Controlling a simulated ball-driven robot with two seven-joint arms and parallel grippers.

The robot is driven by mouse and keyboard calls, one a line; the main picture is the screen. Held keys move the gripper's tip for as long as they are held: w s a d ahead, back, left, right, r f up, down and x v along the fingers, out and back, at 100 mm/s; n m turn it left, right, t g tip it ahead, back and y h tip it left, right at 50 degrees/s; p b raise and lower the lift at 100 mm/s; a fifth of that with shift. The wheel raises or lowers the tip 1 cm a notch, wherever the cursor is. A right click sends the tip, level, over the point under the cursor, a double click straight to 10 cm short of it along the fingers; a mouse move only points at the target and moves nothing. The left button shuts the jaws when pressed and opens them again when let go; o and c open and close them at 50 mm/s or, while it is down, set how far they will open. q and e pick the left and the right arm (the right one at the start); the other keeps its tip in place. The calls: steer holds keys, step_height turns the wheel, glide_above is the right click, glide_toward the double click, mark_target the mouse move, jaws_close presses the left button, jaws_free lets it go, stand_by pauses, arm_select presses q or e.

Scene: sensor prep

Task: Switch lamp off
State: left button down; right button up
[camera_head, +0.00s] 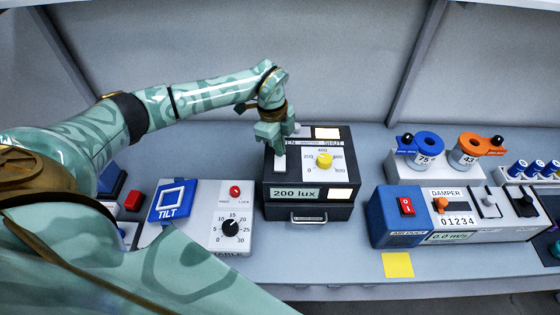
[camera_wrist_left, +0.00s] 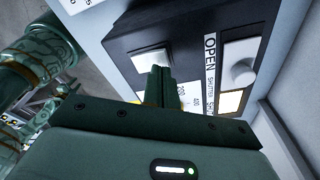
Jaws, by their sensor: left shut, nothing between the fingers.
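The lamp box (camera_head: 308,209) is a black unit with a yellow knob (camera_head: 324,160) on a white dial, in the middle of the bench in the head view. Its display (camera_head: 295,194) reads 200 lux, and a pale panel (camera_head: 340,194) beside it looks lit. A white switch (camera_head: 280,163) sits at the top left of the box; it also shows in the left wrist view (camera_wrist_left: 152,61). My left gripper (camera_head: 277,151) is shut and empty, its fingertips (camera_wrist_left: 160,73) at the switch. I cannot tell whether they touch it. My right gripper is out of view.
A tilt table unit (camera_head: 229,216) stands to the left of the box, with a blue TILT block (camera_head: 171,201). An air duct unit (camera_head: 397,216) with a red switch stands to the right. A yellow note (camera_head: 397,265) lies in front. Blue (camera_head: 427,144) and orange (camera_head: 474,146) discs stand behind.

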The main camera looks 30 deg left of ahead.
mark_target(279, 158)
arm_select(q)
steer(key=shift+f+b, duration=0.5)
steer(key=shift+f, duration=0.35)
stand_by(0.7)
step_height(279, 158, up, 7)
steer(key=p, duration=0.6)
steer(key=shift+r+p, duration=0.1)
steer(key=shift+p, duration=0.2)
stand_by(0.3)
